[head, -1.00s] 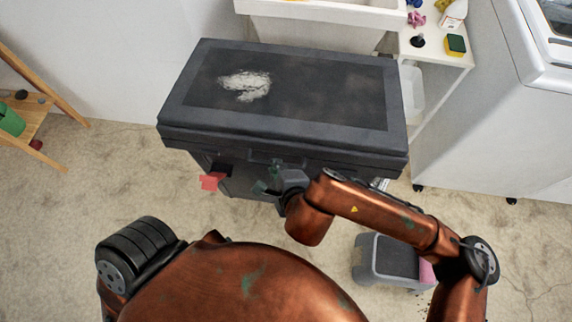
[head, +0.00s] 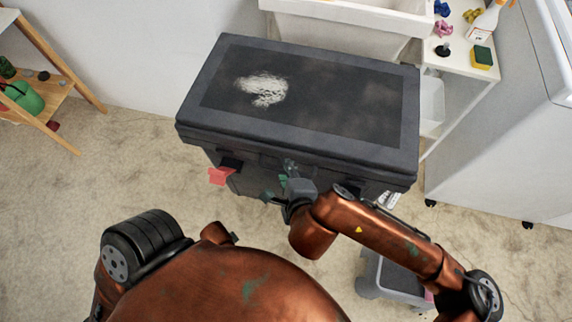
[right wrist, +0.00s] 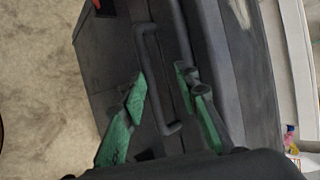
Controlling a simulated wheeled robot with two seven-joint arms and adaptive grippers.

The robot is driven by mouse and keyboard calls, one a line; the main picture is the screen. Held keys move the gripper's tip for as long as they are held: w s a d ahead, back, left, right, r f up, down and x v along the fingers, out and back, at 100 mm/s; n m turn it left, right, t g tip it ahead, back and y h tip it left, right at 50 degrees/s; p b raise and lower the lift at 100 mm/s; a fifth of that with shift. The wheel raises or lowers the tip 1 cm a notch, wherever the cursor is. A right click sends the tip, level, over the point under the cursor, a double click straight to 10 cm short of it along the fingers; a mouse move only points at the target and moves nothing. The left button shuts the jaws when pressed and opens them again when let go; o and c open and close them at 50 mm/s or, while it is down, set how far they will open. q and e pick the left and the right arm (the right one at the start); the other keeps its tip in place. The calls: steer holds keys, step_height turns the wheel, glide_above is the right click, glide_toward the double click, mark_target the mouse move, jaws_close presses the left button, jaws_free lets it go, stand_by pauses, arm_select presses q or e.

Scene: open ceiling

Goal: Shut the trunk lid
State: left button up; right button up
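The trunk (head: 235,180) is a large dark grey box on the floor ahead of me. Its lid (head: 345,80) lies flat over the top, with a worn pale patch at the left. Any slight gap under the lid is too small to tell. My right gripper (head: 280,182) is at the trunk's front, below the lid's edge. In the right wrist view its green fingers (right wrist: 163,85) are apart, with a dark bar handle (right wrist: 150,75) of the trunk showing between them; contact cannot be told. My left gripper is not in view.
A red piece (head: 221,175) sticks out at the trunk's front left. A grey step stool (head: 385,280) stands at lower right, partly under my arm. A white sink (head: 350,20) and white shelf (head: 460,60) stand behind, a wooden rack (head: 60,90) at left. The floor at left is clear.

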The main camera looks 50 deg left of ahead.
steer(key=v, duration=1.2)
